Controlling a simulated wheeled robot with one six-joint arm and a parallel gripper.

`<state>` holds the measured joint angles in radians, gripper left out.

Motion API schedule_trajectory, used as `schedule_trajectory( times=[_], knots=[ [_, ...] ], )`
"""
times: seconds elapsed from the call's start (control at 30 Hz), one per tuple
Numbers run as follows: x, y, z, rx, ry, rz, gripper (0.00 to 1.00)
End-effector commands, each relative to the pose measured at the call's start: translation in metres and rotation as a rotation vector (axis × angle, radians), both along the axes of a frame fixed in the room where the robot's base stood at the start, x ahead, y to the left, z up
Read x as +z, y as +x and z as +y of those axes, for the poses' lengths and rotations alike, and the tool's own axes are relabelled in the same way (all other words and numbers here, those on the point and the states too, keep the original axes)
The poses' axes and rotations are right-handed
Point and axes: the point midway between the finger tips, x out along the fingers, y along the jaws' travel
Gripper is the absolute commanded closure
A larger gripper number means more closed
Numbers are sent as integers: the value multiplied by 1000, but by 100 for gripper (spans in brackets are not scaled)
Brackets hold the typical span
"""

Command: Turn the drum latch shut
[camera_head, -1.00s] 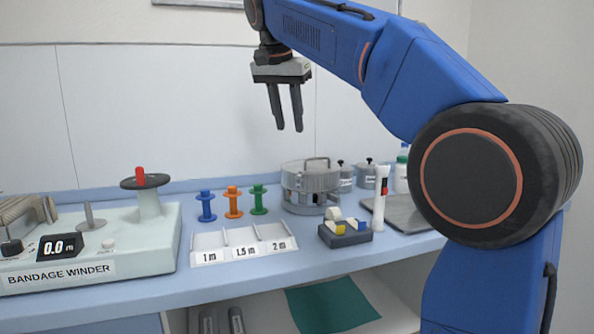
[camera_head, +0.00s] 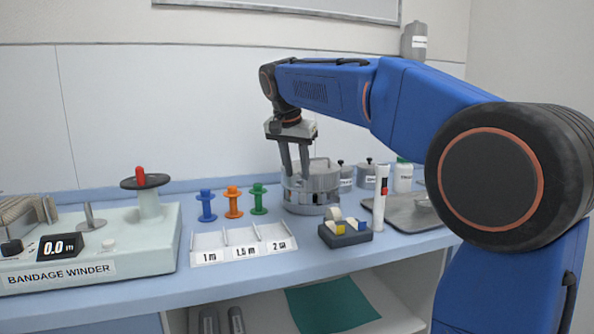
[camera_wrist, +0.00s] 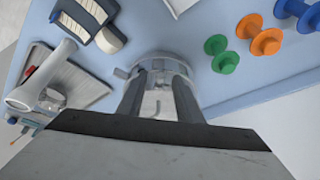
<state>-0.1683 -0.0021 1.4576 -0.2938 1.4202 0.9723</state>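The drum (camera_head: 312,196) is a round grey metal container with a lid. It stands on the counter right of the spools, and it also shows in the wrist view (camera_wrist: 160,66). A small tab, perhaps the latch (camera_wrist: 121,73), sticks out from its side. A thin handle-like piece (camera_wrist: 157,106) shows between the fingers in the wrist view. My gripper (camera_head: 296,174) points down at the drum, fingers apart with nothing clearly between them. The fingers hide part of the lid. Contact with the drum cannot be told.
Blue, orange and green spools (camera_head: 233,202) stand left of the drum. A labelled three-slot tray (camera_head: 240,250) lies in front of them. A dark block with rolls (camera_head: 345,236) and a white upright tool (camera_head: 380,198) stand close on the right. The bandage winder (camera_head: 100,262) is far left.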

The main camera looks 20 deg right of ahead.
Motion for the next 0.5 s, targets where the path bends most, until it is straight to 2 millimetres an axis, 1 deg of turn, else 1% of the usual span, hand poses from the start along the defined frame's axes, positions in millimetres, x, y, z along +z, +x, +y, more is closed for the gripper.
schedule_trajectory(
  times=[0.1,0.33,0.37,0.4,0.47,0.5],
  knots=[
    [-3,1,-1,0,0,0,68],
    [-4,1,-1,0,0,0,68],
    [-4,1,-1,0,0,0,73],
    [-4,1,-1,0,0,0,82],
    [-4,1,-1,0,0,0,96],
    [-3,1,-1,0,0,0,100]
  ],
)
